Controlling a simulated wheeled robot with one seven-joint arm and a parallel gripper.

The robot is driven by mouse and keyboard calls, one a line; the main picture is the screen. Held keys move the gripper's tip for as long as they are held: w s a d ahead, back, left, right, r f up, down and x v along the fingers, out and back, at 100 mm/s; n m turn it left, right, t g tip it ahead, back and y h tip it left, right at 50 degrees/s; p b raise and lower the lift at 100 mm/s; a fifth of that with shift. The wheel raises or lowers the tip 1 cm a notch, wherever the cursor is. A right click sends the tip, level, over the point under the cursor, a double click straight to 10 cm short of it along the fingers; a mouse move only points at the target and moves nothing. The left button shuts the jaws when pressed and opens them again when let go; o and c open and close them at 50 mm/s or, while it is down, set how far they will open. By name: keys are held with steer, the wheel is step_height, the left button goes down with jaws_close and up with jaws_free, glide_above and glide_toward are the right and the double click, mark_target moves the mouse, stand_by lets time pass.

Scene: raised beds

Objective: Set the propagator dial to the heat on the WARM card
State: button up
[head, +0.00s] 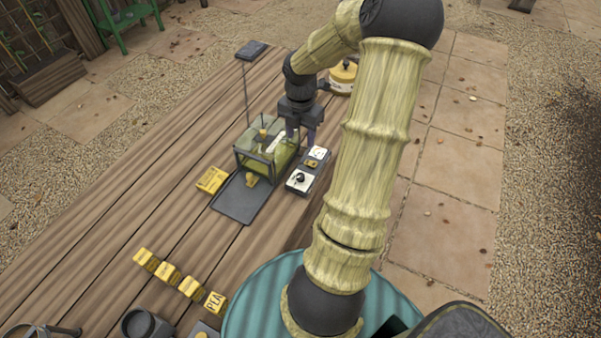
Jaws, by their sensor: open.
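The propagator (262,158) is a clear, dark-framed box with green inside, standing on the wooden planks. A grey control panel (306,175) lies beside its right side. The near end of the panel has a white plate with a black dial (300,177). A second white plate (318,153) sits at the far end, with a small yellow piece between. I cannot read the dial setting. A yellow card or block (211,181) lies left of the propagator; its lettering is too small to read, and I cannot identify the WARM card. My gripper (302,135) is open, pointing down above the panel's far end.
A dark tray (241,198) lies in front of the propagator. Several yellow lettered blocks (167,273) line the near planks, one reading PEA. A yellow tin (342,78) stands behind my gripper. A teal ribbed round thing (262,300) is at the bottom. The left planks are clear.

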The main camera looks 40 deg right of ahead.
mark_target(301, 175)
step_height(301, 175, down, 18)
steer(key=shift+r+b, duration=0.25)
steer(key=shift+b, duration=0.35)
steer(key=c, duration=1)
